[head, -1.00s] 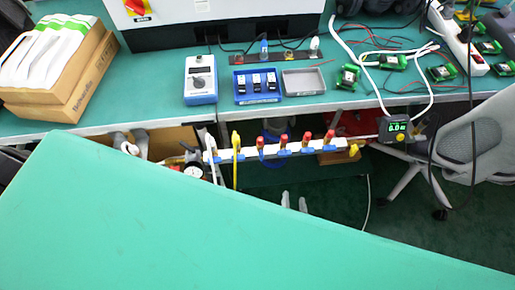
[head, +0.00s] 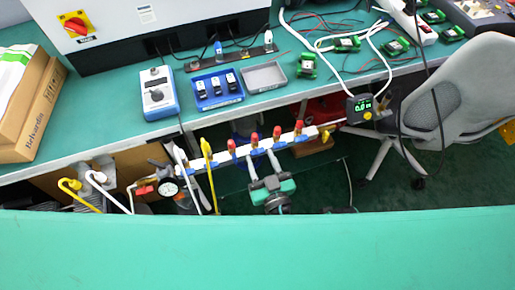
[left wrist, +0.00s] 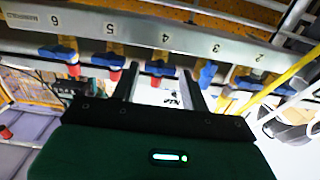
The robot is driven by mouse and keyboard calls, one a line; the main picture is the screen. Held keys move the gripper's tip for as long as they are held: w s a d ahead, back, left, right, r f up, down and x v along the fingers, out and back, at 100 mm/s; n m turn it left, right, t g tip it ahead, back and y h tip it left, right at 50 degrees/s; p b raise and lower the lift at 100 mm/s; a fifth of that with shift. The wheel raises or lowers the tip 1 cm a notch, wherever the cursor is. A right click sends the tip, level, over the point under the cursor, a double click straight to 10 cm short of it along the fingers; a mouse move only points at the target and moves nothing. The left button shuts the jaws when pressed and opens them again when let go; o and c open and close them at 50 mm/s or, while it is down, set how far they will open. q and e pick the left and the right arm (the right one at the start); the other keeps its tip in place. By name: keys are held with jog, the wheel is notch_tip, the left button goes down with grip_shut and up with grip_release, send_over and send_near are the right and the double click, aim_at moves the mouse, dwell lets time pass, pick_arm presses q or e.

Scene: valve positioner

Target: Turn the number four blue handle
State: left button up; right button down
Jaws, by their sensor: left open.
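A silver valve manifold (head: 243,149) with several red-capped valves runs below the workbench edge. In the left wrist view the manifold (left wrist: 140,32) carries number labels, and blue handles hang under it. The number four blue handle (left wrist: 160,67) is under the "4", between number five (left wrist: 108,58) and number three (left wrist: 207,72). My left gripper (head: 262,161) is open at the manifold. In the left wrist view its fingers (left wrist: 160,76) stand on either side of the number four handle; contact cannot be told. My right gripper is out of view.
A yellow hose (head: 208,165) and a pressure gauge (head: 169,188) are left of my gripper. The workbench (head: 115,118) holds a blue meter (head: 158,95) and trays. A green surface (head: 250,245) fills the foreground. A grey chair (head: 460,100) stands at right.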

aim_at(258, 151)
pick_arm(q)
jog(key=shift+x, duration=1.7)
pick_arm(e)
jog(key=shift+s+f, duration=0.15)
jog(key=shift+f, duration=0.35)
pick_arm(q)
jog(key=c, duration=0.7)
jog(key=shift+f+m, duration=0.1)
jog(key=shift+m, duration=1.3)
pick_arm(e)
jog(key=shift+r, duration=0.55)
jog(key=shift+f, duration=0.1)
pick_arm(q)
jog(key=o, duration=0.7)
